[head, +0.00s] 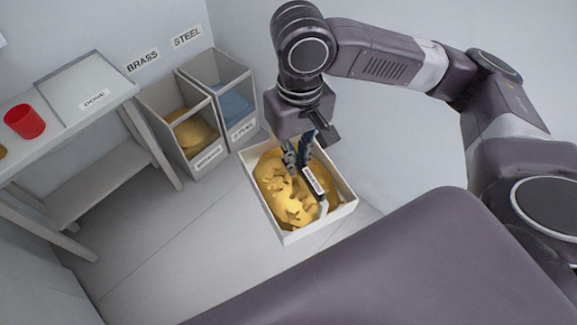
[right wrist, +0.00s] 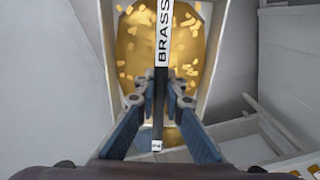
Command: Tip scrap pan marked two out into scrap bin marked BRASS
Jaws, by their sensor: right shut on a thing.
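A white, open box-like pan (head: 322,225) is heaped with golden brass scrap (head: 285,188). A narrow bar handle (head: 315,180) with a label runs over it; in the right wrist view the handle (right wrist: 162,40) reads BRASS. My right gripper (head: 303,160) is shut on this handle, and the pan looks level. The bin under the BRASS wall sign (head: 143,61) is a grey open bin (head: 163,115) with golden scrap inside. It stands left of the pan. My left gripper is not in view.
A second grey bin (head: 240,88) with blue scrap stands under the STEEL sign (head: 187,37), beside the first. A table (head: 70,134) at left holds a red cup (head: 25,121) and a tray marked DONE (head: 75,88). Bare floor (head: 180,235) lies in front of the bins.

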